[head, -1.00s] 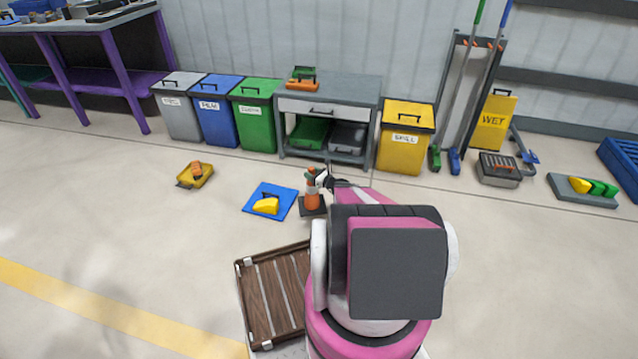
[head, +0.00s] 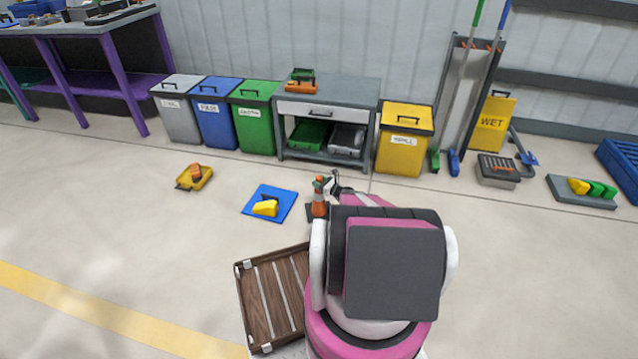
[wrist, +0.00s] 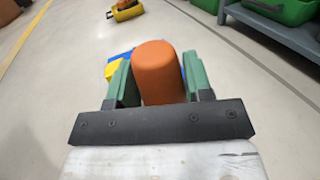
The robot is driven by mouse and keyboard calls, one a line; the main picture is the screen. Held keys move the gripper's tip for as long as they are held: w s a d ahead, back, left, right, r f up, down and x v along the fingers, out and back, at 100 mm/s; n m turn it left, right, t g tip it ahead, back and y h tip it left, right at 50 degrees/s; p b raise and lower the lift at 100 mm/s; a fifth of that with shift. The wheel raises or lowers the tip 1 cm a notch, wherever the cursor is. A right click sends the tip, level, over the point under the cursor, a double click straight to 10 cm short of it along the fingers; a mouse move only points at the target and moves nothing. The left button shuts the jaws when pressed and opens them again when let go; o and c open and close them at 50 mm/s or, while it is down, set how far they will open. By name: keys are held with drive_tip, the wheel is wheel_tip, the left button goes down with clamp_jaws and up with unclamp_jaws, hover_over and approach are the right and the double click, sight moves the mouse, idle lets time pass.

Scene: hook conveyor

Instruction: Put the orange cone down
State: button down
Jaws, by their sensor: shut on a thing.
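The orange cone (head: 319,205) has a white band and stands upright in the head view, right of the blue mat. My gripper (head: 323,180) is at its top. In the wrist view the cone's rounded orange top (wrist: 158,75) sits between the two green fingers of my gripper (wrist: 160,82), which are shut on it. A dark square (head: 309,212) shows low at the cone's left; my arm hides part of it. I cannot tell if the cone touches anything below.
The blue mat (head: 282,197) with a yellow wedge (head: 265,208) lies close on the left. A yellow tray (head: 205,182) lies farther left. Bins and a grey bench (head: 340,88) line the wall. Floor between is clear.

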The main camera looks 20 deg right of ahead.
drive_tip(key=shift+f, duration=0.1)
drive_tip(key=c, duration=0.5)
unclamp_jaws()
